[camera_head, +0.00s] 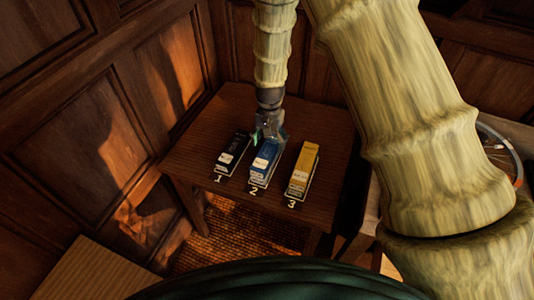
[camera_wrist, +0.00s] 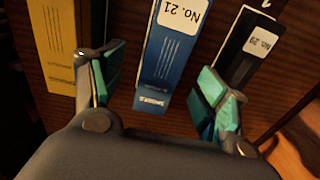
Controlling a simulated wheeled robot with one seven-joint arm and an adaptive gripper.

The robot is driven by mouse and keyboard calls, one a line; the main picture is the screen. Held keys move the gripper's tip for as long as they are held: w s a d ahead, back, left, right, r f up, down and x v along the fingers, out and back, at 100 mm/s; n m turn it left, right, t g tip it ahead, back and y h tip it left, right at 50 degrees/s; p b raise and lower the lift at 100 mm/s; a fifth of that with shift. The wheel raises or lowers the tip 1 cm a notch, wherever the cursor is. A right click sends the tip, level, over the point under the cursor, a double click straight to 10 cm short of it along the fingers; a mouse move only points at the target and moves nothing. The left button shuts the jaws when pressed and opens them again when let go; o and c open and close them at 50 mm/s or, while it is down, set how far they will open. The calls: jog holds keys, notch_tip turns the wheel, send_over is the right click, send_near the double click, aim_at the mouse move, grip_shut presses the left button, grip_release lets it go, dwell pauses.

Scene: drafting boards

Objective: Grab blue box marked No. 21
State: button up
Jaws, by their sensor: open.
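The blue box (camera_head: 264,160) lies in the middle of a row of three boxes on a small wooden table, at the spot numbered 2. In the wrist view the blue box (camera_wrist: 172,50) bears a white label reading No. 21, upside down. My gripper (camera_head: 268,133) is above the far end of the blue box. In the wrist view my gripper (camera_wrist: 162,90) is open, with one teal-padded finger on each side of the blue box and visible space between. I cannot tell how high the fingers are above the table.
A black box (camera_head: 232,153) marked No. 29 lies left of the blue box, at number 1. A yellow box (camera_head: 302,170) lies right, at number 3. The wooden table (camera_head: 205,120) is bare behind the boxes. Panelled walls (camera_head: 80,120) stand close behind and left.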

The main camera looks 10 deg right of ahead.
aim_at(267, 151)
jog(key=shift+a+f+p, duration=0.15)
jog(key=shift+f+p, duration=0.25)
jog(key=shift+f, duration=0.3)
jog(key=shift+a+f+p, duration=0.15)
jog(key=shift+f+p, duration=0.25)
jog(key=shift+f, duration=0.25)
jog(key=shift+f+p, duration=0.35)
jog(key=shift+f, duration=0.95)
jog(key=c, duration=1.3)
